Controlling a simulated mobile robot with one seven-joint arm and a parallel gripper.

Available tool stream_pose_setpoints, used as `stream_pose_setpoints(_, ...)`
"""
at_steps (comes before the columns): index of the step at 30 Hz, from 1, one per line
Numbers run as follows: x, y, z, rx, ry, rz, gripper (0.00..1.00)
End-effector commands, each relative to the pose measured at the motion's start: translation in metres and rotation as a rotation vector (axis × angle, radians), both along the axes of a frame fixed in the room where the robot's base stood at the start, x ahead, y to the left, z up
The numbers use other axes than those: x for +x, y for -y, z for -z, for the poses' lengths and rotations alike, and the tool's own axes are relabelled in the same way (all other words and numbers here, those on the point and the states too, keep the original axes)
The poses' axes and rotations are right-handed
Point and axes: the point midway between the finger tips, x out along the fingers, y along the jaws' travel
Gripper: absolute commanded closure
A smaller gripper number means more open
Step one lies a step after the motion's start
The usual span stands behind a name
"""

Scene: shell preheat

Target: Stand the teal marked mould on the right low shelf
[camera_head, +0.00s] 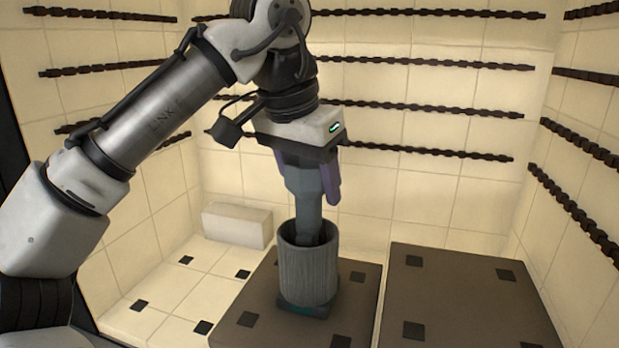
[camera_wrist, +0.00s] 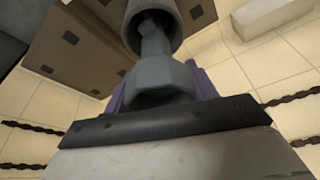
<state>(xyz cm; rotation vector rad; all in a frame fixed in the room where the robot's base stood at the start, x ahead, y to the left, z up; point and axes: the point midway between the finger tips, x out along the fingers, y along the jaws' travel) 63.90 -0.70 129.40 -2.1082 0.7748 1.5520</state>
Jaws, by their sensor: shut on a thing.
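The mould (camera_head: 309,270) is a grey ribbed cylinder with a teal base, at the lower middle of the head view. It appears nearly upright over the left brown low shelf (camera_head: 361,305). I cannot tell whether its base touches the shelf. A grey stem (camera_head: 307,215) with a broader angular top rises from its open upper end. My gripper (camera_head: 309,188) points down, with its purple fingers shut on that top. In the wrist view, my gripper (camera_wrist: 160,86) holds the same top, and the stem enters the cylinder's open end. The right low shelf (camera_head: 460,300) is bare.
A narrow gap separates the two shelves. A white block (camera_head: 237,225) lies on the tiled floor by the back wall. Dark knobbly bars (camera_head: 430,151) run along the back and right walls. The right shelf's top, with dark square marks, has free room.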

Motion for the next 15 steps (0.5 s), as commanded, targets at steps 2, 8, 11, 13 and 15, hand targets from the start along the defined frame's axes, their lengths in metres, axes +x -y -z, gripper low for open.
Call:
stream_pose_setpoints(2,0.0,0.0,0.0004,0.0,0.0,0.0,0.36)
stream_pose_setpoints(8,-0.0001,0.0001,0.0003,0.0,0.0,0.0,0.22)
stream_pose_setpoints(11,-0.0001,0.0001,0.0003,0.0,0.0,0.0,0.22)
stream_pose_setpoints(13,-0.0001,0.0,-0.0002,0.0,0.0,0.0,0.22)
stream_pose_setpoints(15,-0.0001,0.0001,-0.0034,0.001,0.001,0.0,0.22)
